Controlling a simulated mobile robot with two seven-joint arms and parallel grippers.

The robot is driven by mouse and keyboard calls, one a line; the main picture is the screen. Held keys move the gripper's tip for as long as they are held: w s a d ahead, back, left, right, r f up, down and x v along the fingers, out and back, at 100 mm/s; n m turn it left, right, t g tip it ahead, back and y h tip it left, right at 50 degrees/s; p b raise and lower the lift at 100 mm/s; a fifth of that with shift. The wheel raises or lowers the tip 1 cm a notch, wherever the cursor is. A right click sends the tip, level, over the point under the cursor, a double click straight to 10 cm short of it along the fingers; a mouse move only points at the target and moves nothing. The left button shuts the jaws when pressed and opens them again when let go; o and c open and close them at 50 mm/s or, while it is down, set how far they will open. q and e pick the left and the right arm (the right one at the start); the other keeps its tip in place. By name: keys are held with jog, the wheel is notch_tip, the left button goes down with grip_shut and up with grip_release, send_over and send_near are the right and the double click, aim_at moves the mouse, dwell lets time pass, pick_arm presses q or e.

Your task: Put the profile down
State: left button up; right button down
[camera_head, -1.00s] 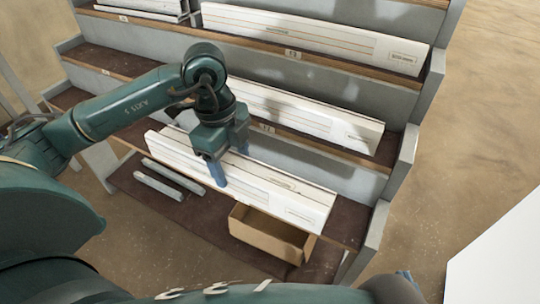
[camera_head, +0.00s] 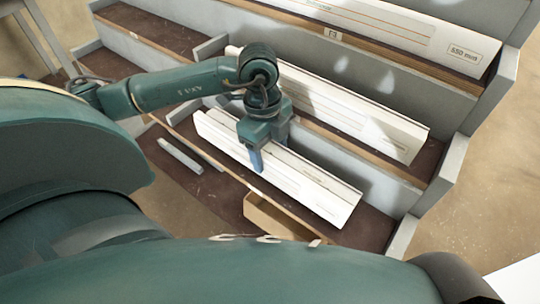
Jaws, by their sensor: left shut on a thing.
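A long white profile (camera_head: 312,188) lies lengthwise along the front lower shelf (camera_head: 375,228), slanting down to the right in the head view. My left gripper (camera_head: 264,158) comes down from above and is shut on the profile left of its middle. One blue fingertip shows on the profile's near side; the far finger is mostly hidden. I cannot tell whether the profile's underside touches the shelf. My right gripper is not in view.
A second white profile (camera_head: 345,112) lies on the step behind, and another (camera_head: 400,28) on the step above. Grey end walls (camera_head: 440,176) bound the steps at right.

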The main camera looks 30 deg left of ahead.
pick_arm(q)
notch_tip(320, 180, down, 2)
jog(key=shift+f, duration=0.1)
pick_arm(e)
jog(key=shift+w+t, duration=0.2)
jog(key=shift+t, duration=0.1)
pick_arm(q)
jog(key=o, duration=1)
jog(key=shift+o, duration=0.2)
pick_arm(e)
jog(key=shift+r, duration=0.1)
pick_arm(q)
notch_tip(320, 180, up, 12)
jog(key=a+p, duration=0.1)
jog(key=p, duration=0.1)
jog(key=shift+a+p, duration=0.25)
jog(key=shift+p, duration=0.1)
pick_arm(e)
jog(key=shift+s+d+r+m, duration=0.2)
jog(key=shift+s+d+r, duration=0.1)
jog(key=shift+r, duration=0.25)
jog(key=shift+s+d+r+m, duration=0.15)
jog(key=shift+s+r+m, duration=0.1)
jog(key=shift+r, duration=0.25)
pick_arm(q)
jog(key=shift+w, duration=0.1)
